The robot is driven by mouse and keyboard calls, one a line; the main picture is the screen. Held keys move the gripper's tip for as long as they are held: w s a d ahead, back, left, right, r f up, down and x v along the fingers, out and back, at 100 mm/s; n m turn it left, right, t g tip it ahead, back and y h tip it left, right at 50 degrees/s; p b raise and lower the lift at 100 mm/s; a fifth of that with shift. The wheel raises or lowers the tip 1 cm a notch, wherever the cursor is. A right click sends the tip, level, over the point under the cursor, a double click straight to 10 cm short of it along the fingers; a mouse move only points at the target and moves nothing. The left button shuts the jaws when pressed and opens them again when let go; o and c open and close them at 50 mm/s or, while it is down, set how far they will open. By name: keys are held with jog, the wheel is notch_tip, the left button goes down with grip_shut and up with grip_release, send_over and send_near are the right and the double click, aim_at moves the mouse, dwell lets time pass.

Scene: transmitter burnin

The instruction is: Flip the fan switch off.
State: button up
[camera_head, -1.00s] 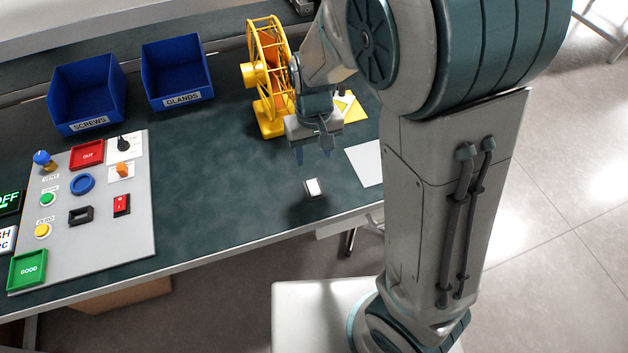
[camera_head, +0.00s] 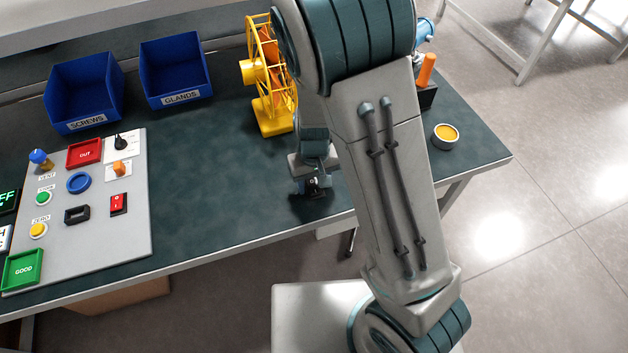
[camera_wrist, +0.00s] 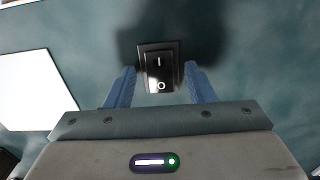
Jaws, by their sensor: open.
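The fan switch (camera_wrist: 158,62) is a black rocker with a white I on its upper half and an O on its lower half in the wrist view. The O half catches bright light; I cannot tell which half is pressed. In the head view my gripper (camera_head: 313,188) is low over the bench at the switch and mostly covers it. In the wrist view my gripper (camera_wrist: 160,74) is open, with one blue finger on each side of the switch. I cannot tell whether they touch it. The yellow fan (camera_head: 268,85) stands behind my gripper.
A grey panel (camera_head: 118,235) with buttons and a red rocker switch (camera_head: 118,204) is at left. Blue bins (camera_head: 85,92) stand at the back. A white sheet (camera_wrist: 35,90) lies left in the wrist view. A cup (camera_head: 445,137) is near the bench's right edge.

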jog(key=c, duration=1)
jog(key=shift+w+r+g+p, duration=0.25)
jog(key=shift+g+p, duration=0.35)
jog(key=shift+p, duration=0.3)
jog(key=shift+o, duration=0.2)
jog(key=shift+w+a+f+g+h+p, duration=0.15)
jog(key=shift+g+h+p, duration=0.1)
jog(key=shift+g+p, duration=0.3)
jog(key=shift+w+d+f+g+h+p, duration=0.1)
jog(key=shift+g+h+p, duration=0.2)
jog(key=shift+g, duration=0.35)
jog(key=o, duration=1)
jog(key=shift+c, duration=0.2)
jog(key=v, duration=1.4)
jog(key=shift+b, duration=0.35)
jog(key=shift+f, duration=0.1)
